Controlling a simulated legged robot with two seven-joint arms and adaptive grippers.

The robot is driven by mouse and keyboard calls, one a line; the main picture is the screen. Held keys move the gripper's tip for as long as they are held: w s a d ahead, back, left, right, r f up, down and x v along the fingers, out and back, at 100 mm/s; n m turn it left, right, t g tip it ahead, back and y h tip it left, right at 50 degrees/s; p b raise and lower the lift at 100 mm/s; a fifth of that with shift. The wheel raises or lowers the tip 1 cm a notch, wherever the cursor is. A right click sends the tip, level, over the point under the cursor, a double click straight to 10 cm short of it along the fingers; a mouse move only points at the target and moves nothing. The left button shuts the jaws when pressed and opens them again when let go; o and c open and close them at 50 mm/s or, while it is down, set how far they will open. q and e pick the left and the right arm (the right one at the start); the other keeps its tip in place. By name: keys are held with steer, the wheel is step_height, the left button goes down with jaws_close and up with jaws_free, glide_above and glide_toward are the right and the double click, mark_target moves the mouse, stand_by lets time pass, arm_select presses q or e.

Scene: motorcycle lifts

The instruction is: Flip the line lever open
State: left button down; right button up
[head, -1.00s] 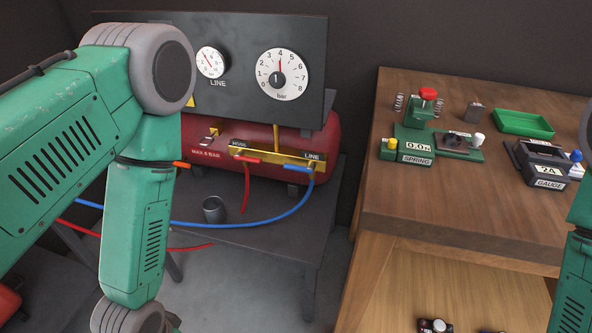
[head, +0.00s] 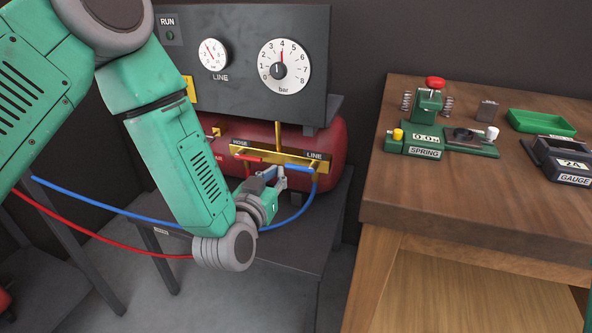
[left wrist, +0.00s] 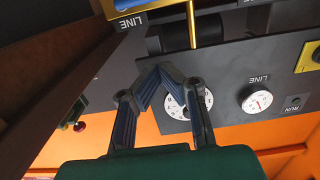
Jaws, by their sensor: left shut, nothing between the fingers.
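The blue line lever (head: 300,168) lies roughly along the brass manifold, under the LINE label, on the red tank's front. A blue part, probably this lever, shows at the top edge of the left wrist view (left wrist: 126,4), above an upside-down LINE label. My left gripper (head: 281,175) is just left of the lever, its fingers shut and empty. In the left wrist view the fingertips (left wrist: 164,68) meet, short of the blue part. I cannot tell whether they touch the lever. My right gripper is out of view; only a sliver of that arm shows.
A red lever (head: 248,157) sits left on the same manifold. A blue hose (head: 100,202) and red hose (head: 100,236) run near my left arm. The dark gauge panel (head: 240,90) stands above the tank. The wooden bench (head: 440,210) holds tools at right.

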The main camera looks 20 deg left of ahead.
arm_select(q)
steer(key=b, duration=0.2)
glide_above(300, 168)
steer(key=s+a, duration=0.2)
steer(key=f, duration=0.4)
steer(key=shift+w+d+f, duration=0.3)
steer(key=shift+w, duration=0.1)
steer(key=shift+d, duration=0.1)
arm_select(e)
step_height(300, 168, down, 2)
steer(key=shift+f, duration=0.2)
arm_select(q)
steer(key=shift+b, duration=0.3)
